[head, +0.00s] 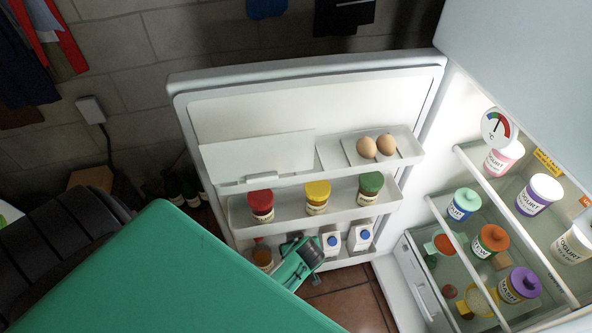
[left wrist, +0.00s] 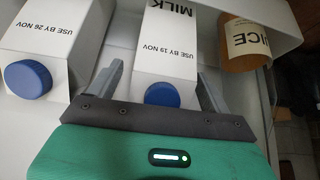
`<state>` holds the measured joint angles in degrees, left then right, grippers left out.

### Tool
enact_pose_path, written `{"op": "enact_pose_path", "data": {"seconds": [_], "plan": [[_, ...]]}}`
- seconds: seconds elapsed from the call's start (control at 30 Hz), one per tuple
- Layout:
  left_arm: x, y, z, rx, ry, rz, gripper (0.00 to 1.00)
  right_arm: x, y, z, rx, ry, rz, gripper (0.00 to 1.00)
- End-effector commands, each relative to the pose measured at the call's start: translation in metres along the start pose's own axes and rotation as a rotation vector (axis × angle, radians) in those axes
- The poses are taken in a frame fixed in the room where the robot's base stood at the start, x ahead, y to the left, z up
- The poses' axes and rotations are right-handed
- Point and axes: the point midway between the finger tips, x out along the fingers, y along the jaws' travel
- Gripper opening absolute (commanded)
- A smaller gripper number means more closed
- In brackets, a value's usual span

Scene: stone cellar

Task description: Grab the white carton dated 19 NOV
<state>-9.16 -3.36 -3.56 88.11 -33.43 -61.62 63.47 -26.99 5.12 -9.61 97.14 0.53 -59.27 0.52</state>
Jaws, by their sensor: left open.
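The white carton marked USE BY 19 NOV (left wrist: 170,50), with a blue cap, stands in the fridge door's bottom shelf; it also shows in the head view (head: 332,244). My left gripper (left wrist: 161,74) is open, with one finger on each side of this carton's capped end; I cannot tell whether they touch it. In the head view the left gripper (head: 315,245) is just left of the carton, partly hiding it. A second white carton, marked USE BY 26 NOV (left wrist: 75,40), stands beside it (head: 361,237). My right gripper is not in view.
A juice bottle (left wrist: 258,40) stands on the carton's other side, also in the head view (head: 262,256). Lidded jars (head: 317,197) fill the shelf above, with eggs (head: 376,146) higher. The open fridge door (head: 300,82) and fridge shelves with yogurts (head: 538,194) bound the space.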

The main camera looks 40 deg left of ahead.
Motion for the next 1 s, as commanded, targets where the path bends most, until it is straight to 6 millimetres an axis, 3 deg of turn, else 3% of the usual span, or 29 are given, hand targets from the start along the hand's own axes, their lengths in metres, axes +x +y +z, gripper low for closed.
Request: {"op": "enact_pose_path", "data": {"seconds": [0.17,0.2,0.6,1.0], "plan": [[-0.0004,0.0002,0.0001,0.0,0.0,0.0,0.82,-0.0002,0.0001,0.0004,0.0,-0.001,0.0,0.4],[-0.0004,0.0002,0.0001,0.0,0.0,0.0,0.78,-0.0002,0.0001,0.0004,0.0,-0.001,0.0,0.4],[-0.0002,0.0001,-0.0001,0.0,0.0,0.0,0.0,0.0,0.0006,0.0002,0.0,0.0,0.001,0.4],[-0.0012,0.0006,-0.0023,0.0,0.002,0.001,0.0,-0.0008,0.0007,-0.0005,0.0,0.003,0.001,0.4]]}}
